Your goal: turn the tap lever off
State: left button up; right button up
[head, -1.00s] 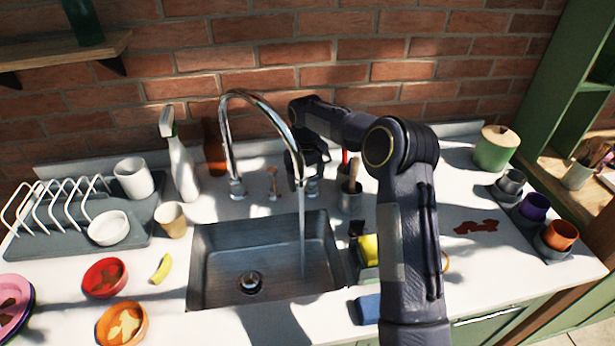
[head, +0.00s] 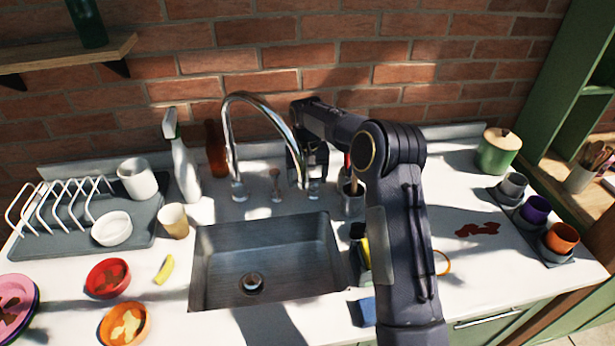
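A chrome gooseneck tap (head: 229,130) stands behind the sink, its spout curving forward over the basin. No water stream shows below the spout. The steel sink (head: 215,262) looks empty, with its drain (head: 252,283) at the bottom. Finger opening and contact are too dark and small to tell. My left gripper is out of view.
A spray bottle (head: 183,165), brown bottle (head: 215,150) and small copper-coloured fitting (head: 275,180) stand left of my gripper. A utensil holder (head: 352,203) stands close on its right. A dish rack (head: 60,215) and bowls fill the left counter; cups stand far right.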

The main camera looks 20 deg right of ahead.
jog(key=shift+r, duration=0.1)
jog(key=o, duration=1)
notch_tip(320, 180, up, 8)
jog(key=shift+f+b, duration=0.15)
jog(key=shift+b, duration=0.25)
